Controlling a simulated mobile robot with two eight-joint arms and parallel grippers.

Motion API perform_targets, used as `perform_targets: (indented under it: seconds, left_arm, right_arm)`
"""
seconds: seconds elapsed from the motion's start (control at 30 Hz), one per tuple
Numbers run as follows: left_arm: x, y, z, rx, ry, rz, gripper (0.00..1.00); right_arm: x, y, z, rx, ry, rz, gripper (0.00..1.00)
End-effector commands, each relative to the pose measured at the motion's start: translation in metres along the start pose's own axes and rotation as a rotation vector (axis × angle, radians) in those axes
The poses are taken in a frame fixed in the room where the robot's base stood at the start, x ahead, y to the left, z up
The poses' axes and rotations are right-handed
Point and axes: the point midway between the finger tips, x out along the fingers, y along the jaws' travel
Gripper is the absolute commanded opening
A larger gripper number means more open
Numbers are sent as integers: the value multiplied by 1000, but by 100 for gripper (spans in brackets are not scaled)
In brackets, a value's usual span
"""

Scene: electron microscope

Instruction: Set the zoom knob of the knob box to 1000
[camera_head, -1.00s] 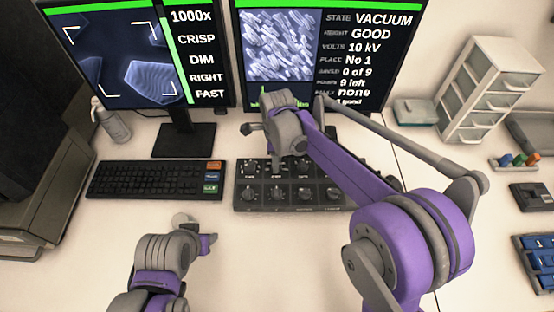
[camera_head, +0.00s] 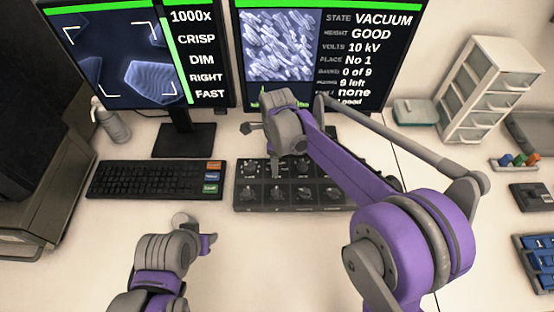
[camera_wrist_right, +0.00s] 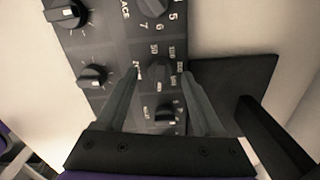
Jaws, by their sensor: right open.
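The dark knob box (camera_head: 246,207) sits on the desk below the monitors, with two rows of knobs. Contact cannot be told. The left monitor (camera_head: 130,55) reads 1000x. My left gripper (camera_head: 205,242) is low at the left, away from the box; its jaws are unclear.
A keyboard (camera_head: 155,180) lies left of the knob box. A right monitor (camera_head: 345,50) stands behind it. A spray bottle (camera_head: 112,122), a small drawer unit (camera_head: 490,90) and a blue tray (camera_head: 538,255) stand farther out. The desk front between my arms is clear.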

Motion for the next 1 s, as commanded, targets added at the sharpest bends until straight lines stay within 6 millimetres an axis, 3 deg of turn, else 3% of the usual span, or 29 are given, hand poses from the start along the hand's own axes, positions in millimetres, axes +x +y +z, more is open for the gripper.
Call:
perform_targets:
  seconds: [0.53, 0.7, 1.0]
  left_arm:
    - [-7, 0, -5, 0, 3, 0, 50]
    - [-8, 0, -5, 0, 3, 0, 50]
    - [-8, 0, -5, 0, 3, 0, 50]
  right_arm:
    - [-93, 0, 0, 1, 0, 0, 70]
    - [-105, 0, 0, 1, 0, 0, 70]
    - [-106, 0, 0, 0, 0, 0, 70]
